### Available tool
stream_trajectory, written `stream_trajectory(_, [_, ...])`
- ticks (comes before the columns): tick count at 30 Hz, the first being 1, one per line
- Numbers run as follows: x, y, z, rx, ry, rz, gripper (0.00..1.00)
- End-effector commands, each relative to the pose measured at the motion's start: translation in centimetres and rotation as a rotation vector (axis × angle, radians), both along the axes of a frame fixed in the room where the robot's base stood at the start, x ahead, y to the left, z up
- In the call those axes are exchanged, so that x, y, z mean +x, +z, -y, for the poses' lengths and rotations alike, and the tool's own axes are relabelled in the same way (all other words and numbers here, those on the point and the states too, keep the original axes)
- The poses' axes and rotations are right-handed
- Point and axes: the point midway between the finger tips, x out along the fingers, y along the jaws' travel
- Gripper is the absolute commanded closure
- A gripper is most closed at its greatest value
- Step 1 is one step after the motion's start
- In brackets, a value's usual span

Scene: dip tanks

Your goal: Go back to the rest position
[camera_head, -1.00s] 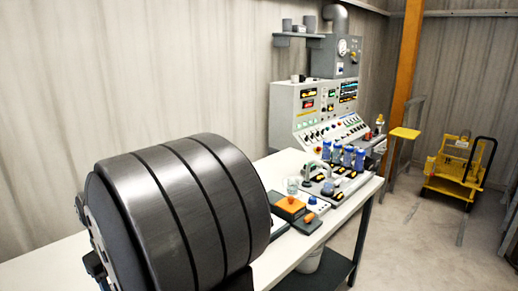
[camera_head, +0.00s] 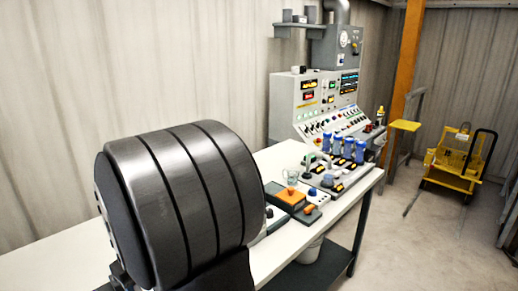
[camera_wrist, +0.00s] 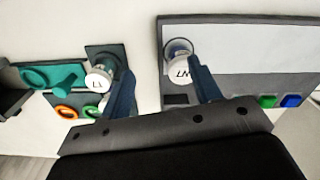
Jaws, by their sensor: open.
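My gripper (camera_wrist: 164,88) shows in the wrist view with its two blue fingers spread apart and nothing held between them. A white-capped knob marked L1 (camera_wrist: 99,79) is beside the left finger, and a white-capped knob marked LN (camera_wrist: 180,70) is beside the right finger. I cannot tell whether the fingers touch either knob. Bare white bench top shows between the fingers. In the head view, a large dark grey link of my arm fills the left foreground, and the gripper is not visible there.
The white bench (camera_head: 72,256) carries an orange-topped box (camera_head: 290,196), a clear cup (camera_head: 291,177) and several blue-topped items (camera_head: 336,145). A control console (camera_head: 310,97) stands behind. A yellow cart (camera_head: 455,160) is at the far right. Open floor lies right of the bench.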

Motion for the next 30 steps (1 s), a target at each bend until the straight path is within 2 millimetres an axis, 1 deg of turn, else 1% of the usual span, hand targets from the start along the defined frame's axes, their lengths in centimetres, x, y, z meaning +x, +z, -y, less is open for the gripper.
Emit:
stream_trajectory(1, [0.3, 0.6, 0.9, 0.002, -0.005, 0.002, 0.42])
stream_trajectory(3, [0.5, 1.3, 2.1, 0.001, -0.005, 0.002, 0.42])
stream_trajectory(14, [1.8, 4.9, 8.1, 0.001, -0.005, 0.002, 0.42])
stream_trajectory(15, [2.6, 4.7, 7.6, -0.001, -0.002, -0.002, 0.42])
stream_trajectory(18, [4.3, 4.7, 7.2, 0.0, -0.002, -0.001, 0.42])
stream_trajectory(30, [10.9, 4.3, 6.3, -0.001, -0.002, -0.002, 0.42])
